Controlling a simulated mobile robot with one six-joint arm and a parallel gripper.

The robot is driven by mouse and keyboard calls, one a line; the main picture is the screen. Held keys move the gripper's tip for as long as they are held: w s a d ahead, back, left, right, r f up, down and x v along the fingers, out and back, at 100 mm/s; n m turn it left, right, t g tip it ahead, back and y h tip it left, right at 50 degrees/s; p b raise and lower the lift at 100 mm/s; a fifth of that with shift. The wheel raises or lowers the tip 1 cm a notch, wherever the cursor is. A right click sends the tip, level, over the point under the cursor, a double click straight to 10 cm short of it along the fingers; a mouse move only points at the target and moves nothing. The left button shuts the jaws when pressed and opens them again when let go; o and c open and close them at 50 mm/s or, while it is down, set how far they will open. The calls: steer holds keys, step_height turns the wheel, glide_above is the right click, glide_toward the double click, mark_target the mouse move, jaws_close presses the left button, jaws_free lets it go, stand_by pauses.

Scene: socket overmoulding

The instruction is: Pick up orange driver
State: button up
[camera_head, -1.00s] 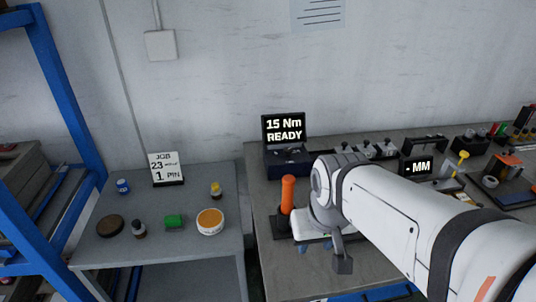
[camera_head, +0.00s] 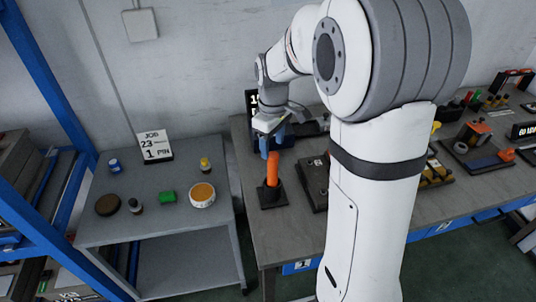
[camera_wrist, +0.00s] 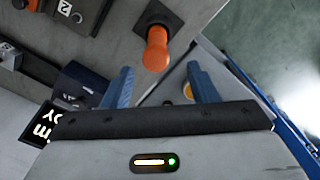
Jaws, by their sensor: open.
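The orange driver (camera_head: 272,170) stands upright in a black square holder (camera_head: 273,196) near the left edge of the workbench. In the wrist view the driver (camera_wrist: 156,48) shows its rounded handle end, with its black holder (camera_wrist: 157,14) behind it. My gripper (camera_head: 271,141) has blue fingers and is just above and behind the driver in the head view. In the wrist view my gripper (camera_wrist: 161,80) is open and empty, and the handle lies beyond the gap between the fingertips. Whether they touch it I cannot tell; they look apart.
A dark display box (camera_head: 251,103) stands behind my gripper, partly hidden. A black tray (camera_head: 313,180) is right of the holder. The grey side table (camera_head: 140,220) at left bears a job sign (camera_head: 155,146), a green block (camera_head: 167,197) and a round orange-topped tub (camera_head: 202,194).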

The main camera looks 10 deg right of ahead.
mark_target(273, 154)
steer(key=shift+w+f, duration=0.15)
steer(key=shift+w, duration=0.3)
steer(key=shift+f, duration=0.3)
steer(key=f, duration=0.2)
steer(key=f+p, duration=0.1)
steer(key=f, duration=0.3)
steer(key=shift+s+d+f+p, duration=0.2)
steer(key=shift+s+p, duration=0.05)
steer(key=shift+p, duration=0.05)
steer(key=shift+w+f, duration=0.1)
steer(key=shift+f, duration=0.35)
jaws_close()
